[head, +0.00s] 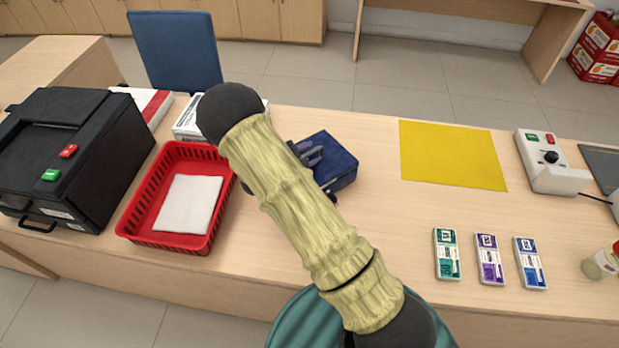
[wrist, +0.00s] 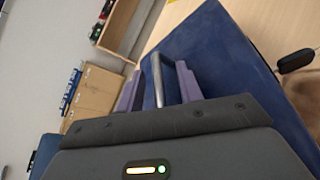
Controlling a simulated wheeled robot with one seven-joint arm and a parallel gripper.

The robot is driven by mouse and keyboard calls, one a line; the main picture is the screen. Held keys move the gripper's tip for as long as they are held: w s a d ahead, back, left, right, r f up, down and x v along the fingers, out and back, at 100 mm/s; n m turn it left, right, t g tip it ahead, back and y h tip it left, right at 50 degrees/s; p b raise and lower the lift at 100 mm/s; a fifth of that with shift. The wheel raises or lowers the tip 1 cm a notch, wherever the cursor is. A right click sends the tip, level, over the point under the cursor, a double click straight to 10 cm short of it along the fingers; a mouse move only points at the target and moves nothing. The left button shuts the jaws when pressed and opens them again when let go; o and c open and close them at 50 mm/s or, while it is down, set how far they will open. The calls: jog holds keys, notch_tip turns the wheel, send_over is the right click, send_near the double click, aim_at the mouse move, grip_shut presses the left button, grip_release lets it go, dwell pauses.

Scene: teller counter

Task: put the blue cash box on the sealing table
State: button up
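The blue cash box (head: 338,172) sits on the wooden counter, right of the red tray and partly hidden behind my arm in the head view. In the wrist view its blue lid (wrist: 225,60) fills the middle and right, with a metal handle (wrist: 158,80) standing up from it. My gripper (wrist: 160,88) is at the box, its two purple fingers apart on either side of the handle with gaps showing. In the head view my gripper (head: 308,153) is mostly hidden by my arm. No table is labelled as the sealing table; a wooden table (head: 460,8) stands at the back right.
The red tray (head: 135,222) holds a white cloth, beside a black machine (head: 75,150). A yellow mat (head: 452,155) lies bare to the right. A white control box (head: 545,165) and several banknote bundles (head: 490,258) are farther right. A blue chair (head: 177,50) stands behind the counter.

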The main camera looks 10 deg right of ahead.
jog(key=shift+c, duration=0.3)
jog(key=c, duration=0.7)
grip_shut()
jog(key=shift+f, duration=0.1)
jog(key=shift+r, duration=0.2)
dwell(0.3)
